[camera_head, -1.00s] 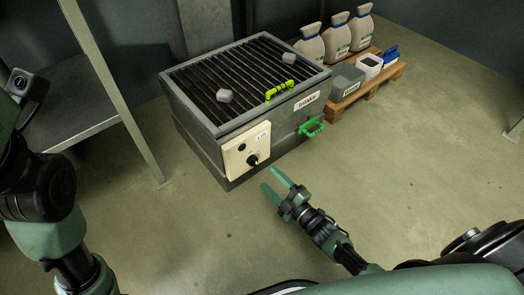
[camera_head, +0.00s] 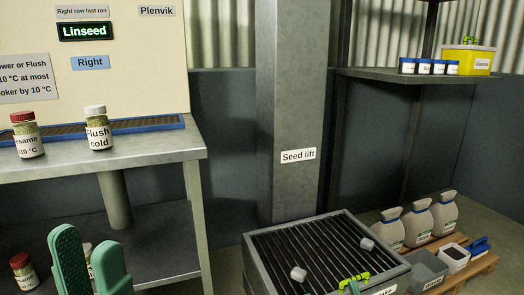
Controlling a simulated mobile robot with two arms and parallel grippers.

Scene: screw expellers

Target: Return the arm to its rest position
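My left gripper (camera_head: 88,242) is at the bottom left, in front of the metal bench. Its two green fingers point up and stand apart with a gap between them. Nothing is seen held in it. The rest of that arm is below the picture.
A metal bench (camera_head: 160,152) at the left holds a "Flush cold" jar (camera_head: 98,134) and a red-capped jar (camera_head: 27,141). Another red-capped jar (camera_head: 23,272) is on its lower shelf. The "Seed lift" column (camera_head: 292,110) stands mid-view. A grated intake box (camera_head: 262,270) is below.

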